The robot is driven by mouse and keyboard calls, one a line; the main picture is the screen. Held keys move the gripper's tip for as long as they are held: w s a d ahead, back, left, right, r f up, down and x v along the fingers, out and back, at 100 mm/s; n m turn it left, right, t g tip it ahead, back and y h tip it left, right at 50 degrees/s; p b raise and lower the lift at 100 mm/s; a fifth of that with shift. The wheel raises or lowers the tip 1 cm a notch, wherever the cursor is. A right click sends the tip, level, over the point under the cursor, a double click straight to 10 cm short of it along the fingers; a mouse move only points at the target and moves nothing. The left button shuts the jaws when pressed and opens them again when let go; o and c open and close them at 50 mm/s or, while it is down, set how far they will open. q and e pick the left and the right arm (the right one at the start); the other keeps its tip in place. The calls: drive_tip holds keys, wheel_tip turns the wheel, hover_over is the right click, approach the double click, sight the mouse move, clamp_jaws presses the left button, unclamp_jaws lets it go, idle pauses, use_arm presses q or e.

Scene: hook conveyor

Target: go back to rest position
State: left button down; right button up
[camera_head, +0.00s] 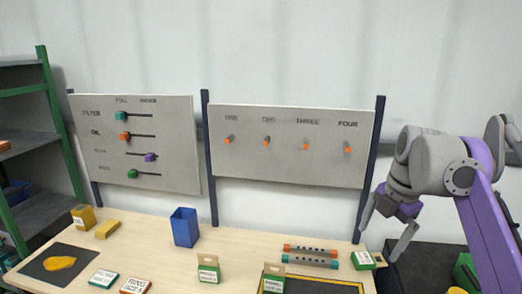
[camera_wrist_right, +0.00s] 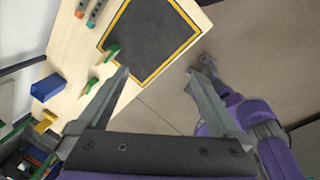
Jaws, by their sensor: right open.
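My right gripper (camera_head: 380,240) hangs at the right of the head view, pointing down past the table's right end. Its two fingers are spread and nothing is between them. In the right wrist view its open fingers (camera_wrist_right: 158,74) reach up from the bottom edge, also empty. My left gripper does not show in the head view. A purple and grey arm of mine (camera_wrist_right: 255,120) shows at the right of the wrist view, but its jaws are too small to make out.
The wooden table (camera_head: 150,240) carries a blue bin (camera_head: 185,227), a green box (camera_head: 363,260), two striped bars (camera_head: 310,256) and several cards. Two grey panels (camera_head: 290,170) with sliders and knobs stand behind. Green shelving (camera_head: 50,120) is at left. Open floor (camera_wrist_right: 160,110) lies beside the table.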

drive_tip(key=s+a+f+m+t, duration=0.1)
drive_tip(key=s+a+f+m, duration=0.2)
drive_tip(key=s+f+m, duration=0.3)
drive_tip(key=s+a+f+m+t, duration=0.1)
drive_tip(key=s+a+f+m, duration=0.2)
drive_tip(key=s+f+m, duration=0.3)
drive_tip(key=s+a+f+m+t, duration=0.2)
drive_tip(key=s+a+f+m, duration=0.2)
drive_tip(key=f, duration=1.2)
drive_tip(key=s+m, duration=0.3)
drive_tip(key=m, duration=0.3)
drive_tip(key=shift+f+m+h, duration=0.2)
drive_tip(key=shift+m+h, duration=0.2)
